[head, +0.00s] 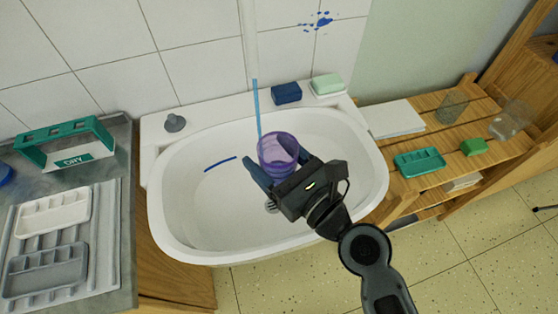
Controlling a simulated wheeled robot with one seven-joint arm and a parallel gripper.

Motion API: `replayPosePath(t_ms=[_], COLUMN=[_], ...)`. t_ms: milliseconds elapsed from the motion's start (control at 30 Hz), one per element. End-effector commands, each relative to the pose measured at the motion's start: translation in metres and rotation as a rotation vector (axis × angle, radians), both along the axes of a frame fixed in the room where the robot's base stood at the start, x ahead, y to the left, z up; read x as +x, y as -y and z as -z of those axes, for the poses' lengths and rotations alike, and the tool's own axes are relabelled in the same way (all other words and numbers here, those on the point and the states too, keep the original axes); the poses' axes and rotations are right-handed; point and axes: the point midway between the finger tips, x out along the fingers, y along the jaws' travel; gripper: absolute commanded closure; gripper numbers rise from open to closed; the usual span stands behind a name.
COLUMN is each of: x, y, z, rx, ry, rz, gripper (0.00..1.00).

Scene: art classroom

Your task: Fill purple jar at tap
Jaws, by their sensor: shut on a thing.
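The translucent purple jar (278,152) is over the white sink basin (185,208), with its mouth facing up. My gripper (272,172) is shut on the jar from the lower right, with its blue fingers on the jar's sides. A thin blue stream of water (257,110) runs down from the white tap pipe (249,40) above. The stream meets the jar's left rim area in the picture; I cannot tell whether it falls inside the jar. The level inside the jar cannot be made out.
A dark blue block (286,93) and a pale green soap-like block (327,85) sit on the sink's back ledge. A grey knob (174,122) is at back left. A counter with trays (50,270) is left; a wooden shelf (480,100) with glass jars is right.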

Motion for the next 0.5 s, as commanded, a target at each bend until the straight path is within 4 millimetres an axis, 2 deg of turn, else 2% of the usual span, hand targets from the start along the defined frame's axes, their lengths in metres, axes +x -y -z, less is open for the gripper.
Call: replayPosePath(t_ms=[500], x=[0.051], y=[-0.014], z=[0.000], rx=[0.000], ry=[0.001], rz=[0.001], gripper=[0.59])
